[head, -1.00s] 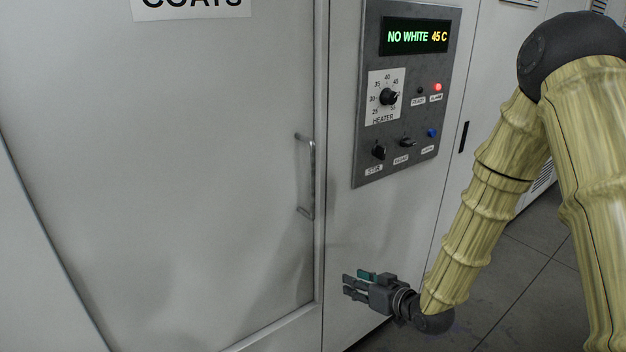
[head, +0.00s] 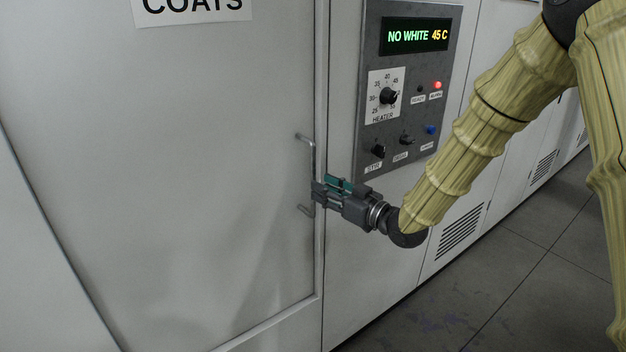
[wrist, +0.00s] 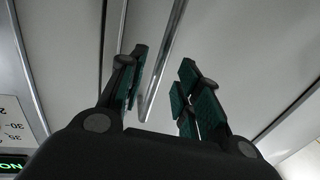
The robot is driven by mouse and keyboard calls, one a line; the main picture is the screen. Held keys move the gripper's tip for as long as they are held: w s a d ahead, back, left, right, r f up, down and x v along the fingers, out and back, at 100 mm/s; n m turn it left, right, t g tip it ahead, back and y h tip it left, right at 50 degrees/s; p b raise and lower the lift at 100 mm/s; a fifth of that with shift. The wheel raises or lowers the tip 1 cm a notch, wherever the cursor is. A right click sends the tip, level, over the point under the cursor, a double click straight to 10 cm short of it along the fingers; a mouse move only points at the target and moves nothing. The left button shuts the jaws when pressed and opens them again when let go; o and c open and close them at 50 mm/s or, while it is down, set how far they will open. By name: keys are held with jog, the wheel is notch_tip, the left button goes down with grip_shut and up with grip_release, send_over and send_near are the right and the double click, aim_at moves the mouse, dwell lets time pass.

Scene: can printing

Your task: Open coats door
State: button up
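The coats door (head: 170,170) is a large pale grey panel, closed, with a "COATS" sign (head: 192,8) at its top. Its thin vertical metal handle (head: 312,156) is near the right edge of the door. My gripper (head: 318,191) is at the handle's lower half and hides part of the bar. In the wrist view the fingers (wrist: 163,88) are spread, with the handle bar (wrist: 160,75) running between them, nearer the left finger. The fingers are not closed on it.
A control panel (head: 372,160) with a lit display (head: 415,36), knobs and a red lamp is just above and right of my gripper. White cabinets with vents (head: 461,229) continue to the right. The tiled floor (head: 520,250) there is clear.

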jog(key=shift+p+x, duration=0.55)
jog(key=shift+x, duration=1.8)
grip_shut()
